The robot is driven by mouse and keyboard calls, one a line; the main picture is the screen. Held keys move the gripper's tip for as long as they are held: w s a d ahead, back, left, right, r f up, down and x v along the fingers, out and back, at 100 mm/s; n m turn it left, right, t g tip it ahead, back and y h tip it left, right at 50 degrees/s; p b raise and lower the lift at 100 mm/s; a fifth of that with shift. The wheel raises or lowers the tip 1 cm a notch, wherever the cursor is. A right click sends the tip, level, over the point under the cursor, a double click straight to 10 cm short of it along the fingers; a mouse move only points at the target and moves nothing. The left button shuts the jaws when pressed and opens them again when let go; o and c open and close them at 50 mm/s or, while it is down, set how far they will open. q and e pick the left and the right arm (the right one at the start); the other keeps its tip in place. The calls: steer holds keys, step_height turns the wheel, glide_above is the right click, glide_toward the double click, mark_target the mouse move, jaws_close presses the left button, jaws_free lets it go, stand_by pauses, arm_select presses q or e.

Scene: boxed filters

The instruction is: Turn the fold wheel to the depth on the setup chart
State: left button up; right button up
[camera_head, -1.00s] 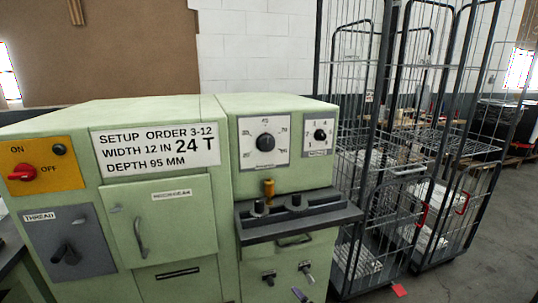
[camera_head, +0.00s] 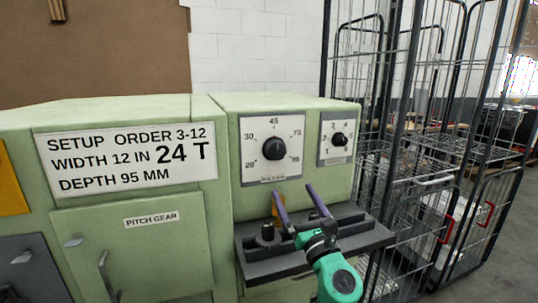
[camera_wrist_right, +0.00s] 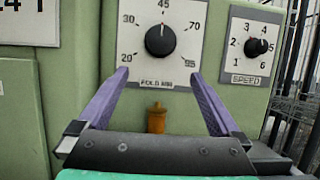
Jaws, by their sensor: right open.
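The fold wheel is a black knob (camera_head: 274,149) on a white dial plate on the green machine; it also shows in the wrist view (camera_wrist_right: 160,40). Its mark appears to point straight up, at 45; 95 is at the lower right of the scale. The setup chart (camera_head: 130,158) reads width 12 in, 24 T, depth 95 mm. My right gripper (camera_head: 295,191) is open and empty, below the fold wheel. In the wrist view its purple fingers (camera_wrist_right: 159,73) spread to either side below the knob, apart from it. My left gripper is not in view.
A smaller speed dial (camera_head: 339,140) sits right of the fold dial. A dark ledge (camera_head: 365,241) juts out below, under my right gripper. A brass knob (camera_wrist_right: 156,117) lies between the fingers in the wrist view. Wire cage trolleys (camera_head: 408,190) stand to the right.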

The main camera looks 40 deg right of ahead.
mark_target(277, 154)
steer(key=p+x, duration=0.1)
steer(key=x, duration=0.2)
steer(key=r+p+x, duration=0.1)
steer(key=x, duration=0.2)
steer(key=p+x, duration=0.1)
steer(key=x, duration=0.3)
steer(key=shift+s+r, duration=0.2)
steer(key=shift+s, duration=0.15)
steer(key=x, duration=0.2)
steer(key=shift+w+r, duration=0.1)
steer(key=shift+w, duration=0.2)
steer(key=shift+w+d+r, duration=0.1)
steer(key=shift+w+r, duration=0.05)
steer(key=shift+w, duration=0.25)
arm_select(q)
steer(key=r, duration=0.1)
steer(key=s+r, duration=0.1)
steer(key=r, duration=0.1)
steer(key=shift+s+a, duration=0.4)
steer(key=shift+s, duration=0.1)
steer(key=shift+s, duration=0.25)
arm_select(e)
steer(key=c, duration=1.3)
